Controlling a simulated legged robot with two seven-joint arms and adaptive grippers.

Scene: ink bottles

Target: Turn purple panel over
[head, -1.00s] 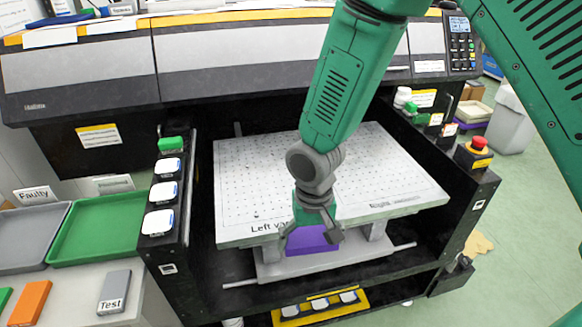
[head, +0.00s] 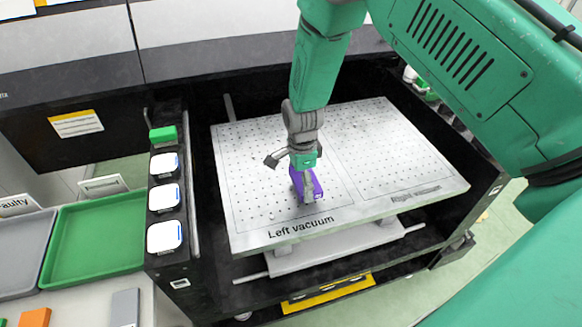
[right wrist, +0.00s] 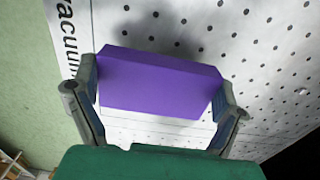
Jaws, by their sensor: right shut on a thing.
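The purple panel (head: 308,184) is at the left vacuum area of the white perforated bed (head: 400,150) in the head view. My right gripper (head: 305,185) is shut on it. In the right wrist view the panel (right wrist: 160,82) spans between the two fingers of my right gripper (right wrist: 155,95), with a broad purple face toward the camera. The panel casts a shadow on the bed behind it. I cannot tell whether it touches the bed. My left gripper is not in view.
Several white-topped buttons (head: 165,197) and a green one (head: 163,134) line the machine's left side. A green tray (head: 95,240) and a grey tray (head: 22,255) lie at the left. The right vacuum area of the bed is clear.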

